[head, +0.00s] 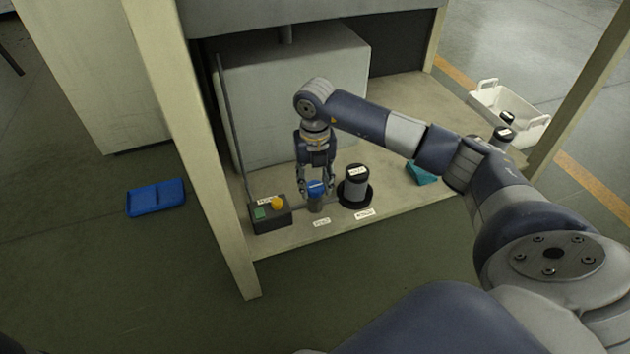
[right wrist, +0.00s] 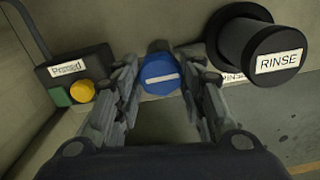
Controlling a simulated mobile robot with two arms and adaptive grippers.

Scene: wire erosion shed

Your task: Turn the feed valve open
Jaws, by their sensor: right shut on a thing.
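The feed valve has a blue knob (head: 316,188) with a white bar across its face. It stands on a grey body at the front of the shelf, between a black box and a black-capped cylinder. In the right wrist view the knob (right wrist: 160,75) sits between the fingertips, its white bar lying nearly level and slightly tilted. My right gripper (head: 317,183) reaches down from above and is shut on the knob. A small label (head: 321,222) lies in front of the valve, too small to read surely. My left gripper is not in view.
A black box (head: 270,214) with a yellow button and a green button stands left of the valve. A black cylinder (right wrist: 257,45) labelled RINSE stands close on the right. A pale post (head: 215,150) rises at left. A white crate (head: 540,130) stands at back right.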

